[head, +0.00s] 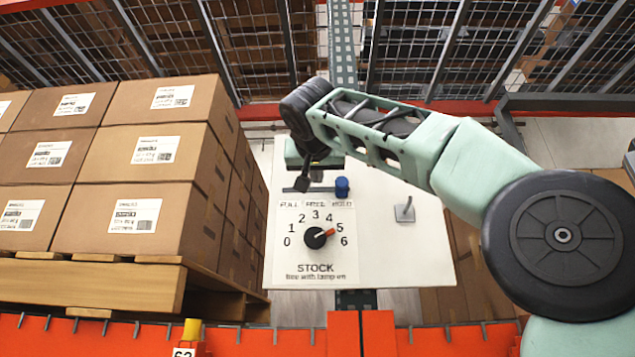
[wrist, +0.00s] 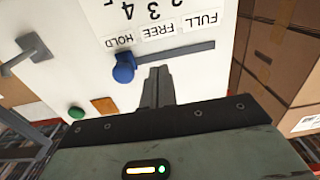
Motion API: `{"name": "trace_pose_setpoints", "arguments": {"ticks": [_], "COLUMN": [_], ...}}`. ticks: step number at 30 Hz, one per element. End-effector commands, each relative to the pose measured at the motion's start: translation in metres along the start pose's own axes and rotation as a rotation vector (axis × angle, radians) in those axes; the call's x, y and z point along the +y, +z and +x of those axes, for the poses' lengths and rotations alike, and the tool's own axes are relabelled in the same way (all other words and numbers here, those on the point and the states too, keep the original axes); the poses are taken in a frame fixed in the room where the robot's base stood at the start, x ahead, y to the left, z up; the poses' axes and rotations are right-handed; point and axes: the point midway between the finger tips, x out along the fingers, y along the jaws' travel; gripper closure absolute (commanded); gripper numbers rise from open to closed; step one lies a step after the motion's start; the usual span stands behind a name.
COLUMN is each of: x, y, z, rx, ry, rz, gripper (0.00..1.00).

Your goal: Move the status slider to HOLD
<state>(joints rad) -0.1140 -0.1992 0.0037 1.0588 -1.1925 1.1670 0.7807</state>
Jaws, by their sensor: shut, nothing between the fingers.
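The status slider has a blue knob (head: 342,187) on a dark horizontal slot in a white panel (head: 420,262). The labels FULL, FREE and HOLD run along the slot. In the head view the knob stands at the slot's right end, by HOLD. The wrist view shows this upside down, with the blue knob (wrist: 123,68) beside the HOLD label (wrist: 118,40). My gripper (head: 303,185) is shut and empty, left of the knob in the head view. In the wrist view its closed fingers (wrist: 158,72) are beside the knob, with a small gap between them.
A STOCK dial (head: 315,238) below the slot points near 5. A grey lever (head: 404,210) sticks out at the panel's right. The wrist view also shows a green button (wrist: 76,113) and an orange-brown rectangle (wrist: 104,105). Stacked cartons (head: 150,150) stand close on the left.

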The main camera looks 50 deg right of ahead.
Motion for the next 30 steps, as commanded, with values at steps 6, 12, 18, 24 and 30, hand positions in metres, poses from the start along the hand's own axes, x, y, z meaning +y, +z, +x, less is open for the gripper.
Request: {"name": "trace_pose_setpoints", "arguments": {"ticks": [6, 12, 18, 24, 30], "x": [0.000, 0.000, 0.000, 0.000, 0.000], "y": [0.001, 0.001, 0.000, 0.000, 0.000], "z": [-0.017, -0.032, -0.047, -0.058, -0.059], "rx": [0.000, 0.001, 0.000, 0.000, 0.000], "ry": [-0.001, 0.000, 0.000, 0.000, 0.000], "rz": [0.002, 0.001, 0.001, 0.001, 0.001], "gripper": [1.00, 1.00, 1.00, 1.00, 1.00]}}
